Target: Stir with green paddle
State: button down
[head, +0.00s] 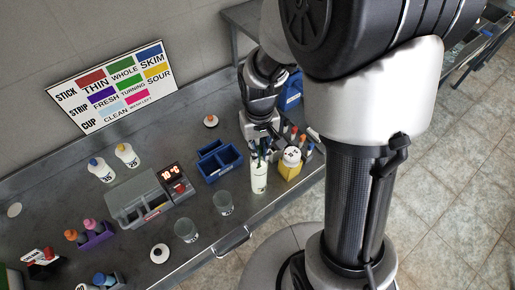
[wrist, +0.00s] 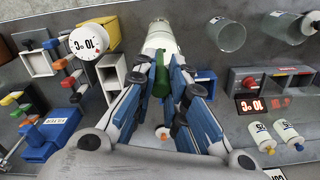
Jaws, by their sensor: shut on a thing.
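My gripper (wrist: 165,85) is shut on the green paddle (wrist: 161,72), whose green part shows between the fingertips in the wrist view. A tall container (wrist: 160,38) with pale whitish contents is just beyond the fingertips. In the head view my gripper (head: 263,142) is over the top of this tall container (head: 259,180), which stands upright on the steel bench. Dark green shows at the container's mouth, so the paddle's lower end appears to be at or inside it. The depth of the paddle is hidden.
A yellow holder with a round dial (head: 292,155) stands close to the right of the container. Blue bins (head: 220,162) are to its left. Two empty glasses (head: 187,230) stand near the front edge. A grey unit with a red display (head: 172,173) is further left.

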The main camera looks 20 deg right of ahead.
jog(key=shift+r, duration=0.1)
notch_tip(320, 180, up, 12)
jog(key=p, duration=1)
jog(key=shift+r, duration=0.2)
dwell(0.6)
